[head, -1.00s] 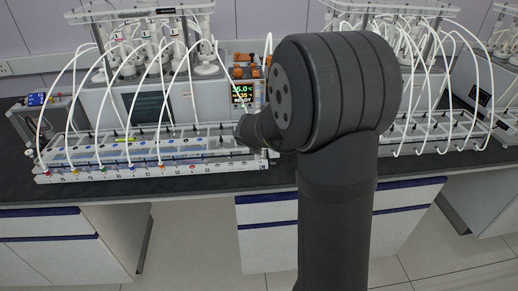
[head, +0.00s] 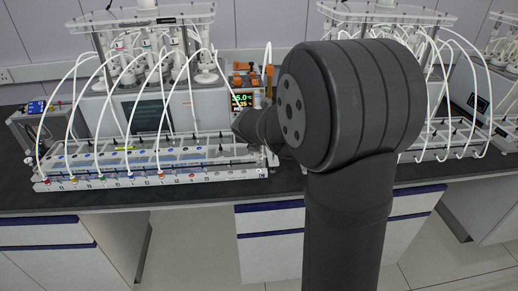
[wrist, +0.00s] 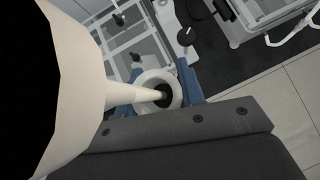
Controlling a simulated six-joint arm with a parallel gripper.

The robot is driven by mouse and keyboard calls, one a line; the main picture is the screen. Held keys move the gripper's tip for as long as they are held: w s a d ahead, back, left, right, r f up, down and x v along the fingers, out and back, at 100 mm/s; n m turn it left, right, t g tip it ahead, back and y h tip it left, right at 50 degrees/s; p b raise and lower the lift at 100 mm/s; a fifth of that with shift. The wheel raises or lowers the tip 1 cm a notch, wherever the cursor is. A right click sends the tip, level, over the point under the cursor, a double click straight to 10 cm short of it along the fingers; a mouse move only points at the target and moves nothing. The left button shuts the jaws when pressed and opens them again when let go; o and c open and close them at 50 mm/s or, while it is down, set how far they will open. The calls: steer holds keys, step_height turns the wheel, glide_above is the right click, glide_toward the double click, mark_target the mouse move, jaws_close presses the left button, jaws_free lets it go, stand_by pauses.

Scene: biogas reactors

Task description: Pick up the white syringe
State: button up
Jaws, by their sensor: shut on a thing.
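The white syringe (wrist: 125,93) shows in the wrist view as a pale, wide body close to the camera at the left, narrowing to a thin stem and a round white ring. My gripper (wrist: 162,80) has blue fingers on both sides of that ring and is shut on the syringe. In the head view, my dark arm covers the fingers, and I cannot make out the syringe there.
A long clear rack (head: 150,175) with coloured dots and several white tubes stands on the dark bench (head: 120,200) at the left. A lit display unit (head: 242,102) with orange parts (head: 268,72) is behind my wrist. Another tubed rack (head: 450,140) stands at the right.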

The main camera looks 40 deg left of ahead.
steer(key=w+d+r, duration=0.3)
steer(key=d+r, duration=0.3)
steer(key=d, duration=0.5)
steer(key=shift+w+r, duration=0.15)
steer(key=shift+r, duration=0.25)
steer(key=shift+d, duration=0.1)
steer(key=shift+r, duration=0.3)
steer(key=shift+r, duration=1.15)
steer(key=shift+r, duration=0.1)
steer(key=s+a+f+n+g+y, duration=0.1)
steer(key=s+a+f, duration=0.3)
steer(key=a, duration=0.5)
steer(key=s+a+f+n+g+y, duration=0.1)
steer(key=s+a+f+n, duration=0.2)
steer(key=s+a, duration=0.6)
steer(key=s+a+f+n+g+y, duration=0.1)
steer(key=s+a+f+n, duration=0.1)
steer(key=s+a+f, duration=0.3)
steer(key=shift+s+a, duration=0.9)
steer(key=shift+a, duration=1.35)
